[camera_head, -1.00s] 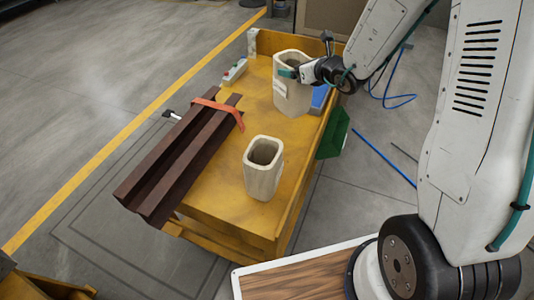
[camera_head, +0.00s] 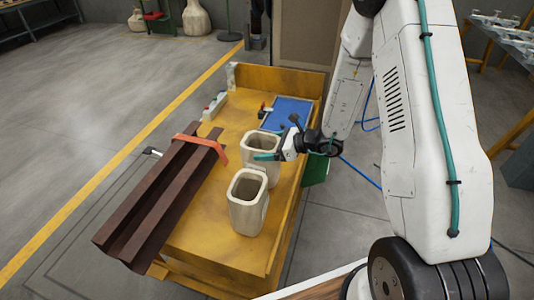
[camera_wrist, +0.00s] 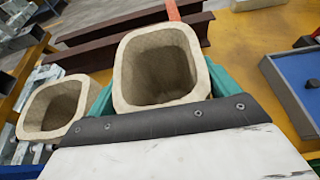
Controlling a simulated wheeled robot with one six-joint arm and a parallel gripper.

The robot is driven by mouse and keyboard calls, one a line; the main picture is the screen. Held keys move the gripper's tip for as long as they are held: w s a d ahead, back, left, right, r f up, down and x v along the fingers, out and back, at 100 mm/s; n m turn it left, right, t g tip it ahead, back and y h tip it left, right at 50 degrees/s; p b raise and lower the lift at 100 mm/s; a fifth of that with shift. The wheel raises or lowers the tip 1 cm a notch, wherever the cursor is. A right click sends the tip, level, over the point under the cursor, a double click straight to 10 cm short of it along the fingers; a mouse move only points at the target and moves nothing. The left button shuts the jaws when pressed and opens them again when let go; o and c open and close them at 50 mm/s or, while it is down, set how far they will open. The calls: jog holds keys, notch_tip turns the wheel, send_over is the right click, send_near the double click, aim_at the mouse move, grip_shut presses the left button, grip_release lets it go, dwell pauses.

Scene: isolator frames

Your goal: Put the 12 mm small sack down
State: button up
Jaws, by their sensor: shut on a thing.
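A pale beige, open-topped sack (camera_head: 262,139) is held in my gripper (camera_head: 266,157) over the yellow cart top. My gripper's teal fingers are shut on its sides. In the wrist view the held sack (camera_wrist: 127,75) is upright, its square mouth facing the camera, between the teal fingers (camera_wrist: 158,95). A second, similar sack (camera_head: 247,215) stands on the cart just in front of it and hides its lower part. I cannot tell whether the held sack touches the cart. The second sack also shows at left in the wrist view (camera_wrist: 32,130). No size marking is readable.
The yellow cart (camera_head: 205,232) carries dark brown beams (camera_head: 160,200) with a red-orange strap (camera_head: 201,147) along its left side. A blue tray (camera_head: 288,112) and a small grey-white device (camera_head: 214,106) lie towards the far end. Bare cart top shows between the beams and sacks.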

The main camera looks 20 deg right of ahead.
jog(key=shift+f, duration=1.2)
